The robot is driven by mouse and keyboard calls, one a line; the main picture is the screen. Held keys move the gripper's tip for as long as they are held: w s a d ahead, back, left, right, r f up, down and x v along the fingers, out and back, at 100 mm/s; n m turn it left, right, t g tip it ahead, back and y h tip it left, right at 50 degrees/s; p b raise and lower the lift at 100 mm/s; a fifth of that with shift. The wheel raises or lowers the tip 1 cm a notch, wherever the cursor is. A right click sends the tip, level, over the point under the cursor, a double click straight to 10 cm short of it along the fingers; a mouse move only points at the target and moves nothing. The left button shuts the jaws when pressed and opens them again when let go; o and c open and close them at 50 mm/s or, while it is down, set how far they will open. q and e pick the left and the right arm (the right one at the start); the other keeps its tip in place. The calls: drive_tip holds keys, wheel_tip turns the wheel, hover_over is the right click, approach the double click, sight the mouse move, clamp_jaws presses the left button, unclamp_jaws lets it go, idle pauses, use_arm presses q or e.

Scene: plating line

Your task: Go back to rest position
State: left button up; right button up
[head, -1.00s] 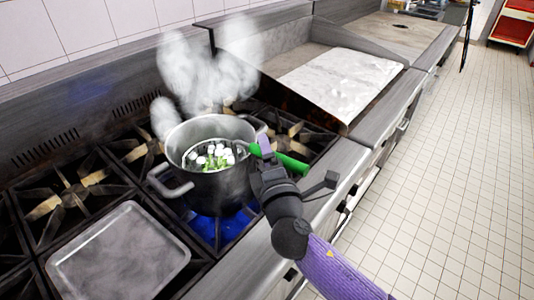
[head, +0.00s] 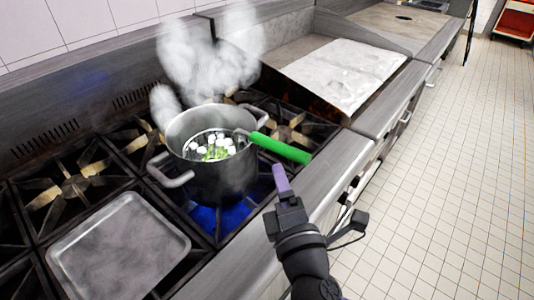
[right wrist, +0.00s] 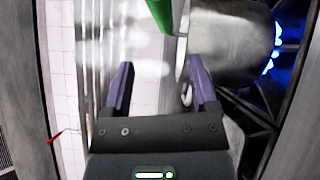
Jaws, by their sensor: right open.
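My right gripper (head: 281,180) is in front of the stove, to the right of and lower than the pot. In the right wrist view its two purple fingers (right wrist: 160,85) stand apart with nothing between them. A green handle (head: 281,149) sticks out over the pot's right rim, clear of the fingers. It also shows at the top of the right wrist view (right wrist: 161,14). The handle belongs to a strainer (head: 226,134) resting in the pot, with white cubes and green pieces (head: 212,147) in it. My left gripper is not in view.
The steaming metal pot (head: 219,185) sits on a lit burner with a blue flame (head: 222,218). A square metal tray (head: 120,250) lies on the stove at the left. A griddle (head: 345,75) is behind. The tiled floor (head: 450,170) at right is clear.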

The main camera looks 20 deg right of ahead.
drive_tip(key=s+d+f+m+g+h, duration=0.1)
drive_tip(key=s+d+f+m+g, duration=0.2)
drive_tip(key=s+f+m+g, duration=0.25)
drive_tip(key=s+d+f+m+g+h, duration=0.1)
drive_tip(key=s+d+f+m+g, duration=0.2)
drive_tip(key=f+m+g, duration=0.35)
drive_tip(key=s+a+f+m+g+y, duration=0.3)
drive_tip(key=s+f+m, duration=0.15)
drive_tip(key=s, duration=0.25)
wheel_tip(320, 180, down, 19)
drive_tip(key=s+g+b, duration=0.2)
drive_tip(key=s+b, duration=0.1)
drive_tip(key=s+d+f+g+b, duration=0.1)
drive_tip(key=s+d+f+b, duration=0.1)
drive_tip(key=s+f, duration=1.2)
drive_tip(key=shift+d+f, duration=0.2)
drive_tip(key=shift+d, duration=0.3)
